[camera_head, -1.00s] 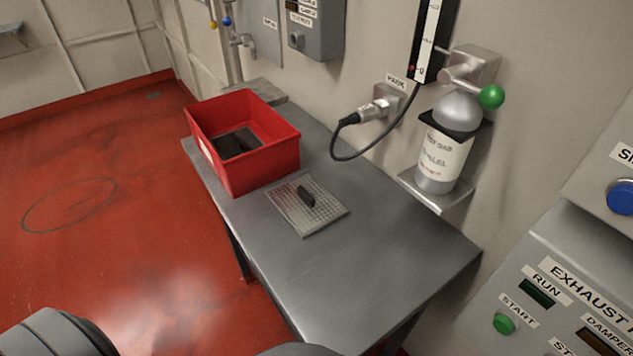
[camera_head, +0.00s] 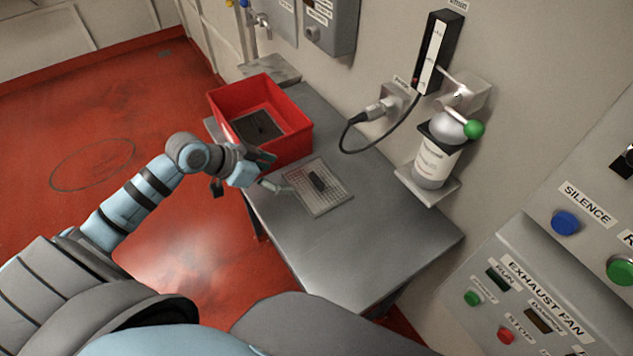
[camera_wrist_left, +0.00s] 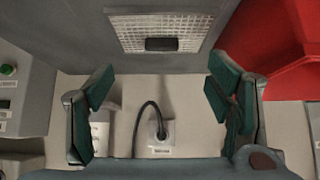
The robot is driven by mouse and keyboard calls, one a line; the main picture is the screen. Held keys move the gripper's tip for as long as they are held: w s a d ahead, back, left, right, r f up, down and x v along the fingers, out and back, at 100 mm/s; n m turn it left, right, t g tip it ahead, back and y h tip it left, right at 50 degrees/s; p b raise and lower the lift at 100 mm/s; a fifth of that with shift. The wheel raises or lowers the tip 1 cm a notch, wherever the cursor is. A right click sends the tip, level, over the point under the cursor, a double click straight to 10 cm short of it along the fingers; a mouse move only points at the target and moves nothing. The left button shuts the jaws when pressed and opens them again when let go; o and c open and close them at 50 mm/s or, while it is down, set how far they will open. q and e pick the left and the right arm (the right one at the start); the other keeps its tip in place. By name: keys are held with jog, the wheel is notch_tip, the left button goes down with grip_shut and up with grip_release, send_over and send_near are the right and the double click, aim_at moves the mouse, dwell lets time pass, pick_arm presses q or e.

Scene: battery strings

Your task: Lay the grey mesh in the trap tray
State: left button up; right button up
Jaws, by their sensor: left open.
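The grey mesh (camera_head: 330,198) is a flat square panel with a dark block-like handle, lying on the steel bench. It also shows at the top of the left wrist view (camera_wrist_left: 190,35). My left gripper (camera_head: 270,174) is open and empty, beside the mesh's left edge and in front of the red box. Its two green-padded fingers (camera_wrist_left: 163,105) are spread apart in the left wrist view. I cannot tell which thing is the trap tray. An open red box (camera_head: 294,150) stands at the bench's far end, with a dark flat piece (camera_head: 257,125) inside. My right gripper is not in view.
The steel bench (camera_head: 345,250) is bare at its near end. A black cable (camera_head: 368,146) loops from a wall socket over the bench's back. A labelled bottle (camera_head: 434,160) stands on a wall bracket at right. Exhaust fan controls (camera_head: 520,300) are at the lower right.

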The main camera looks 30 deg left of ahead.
aim_at(318, 178)
pick_arm(q)
jog(key=x, duration=0.4)
jog(key=w+r+x, duration=0.1)
jog(key=x, duration=0.8)
jog(key=shift+w+d, duration=0.3)
jog(key=shift+d, duration=0.1)
jog(key=c, duration=1.4)
grip_shut()
jog(key=shift+r, duration=0.2)
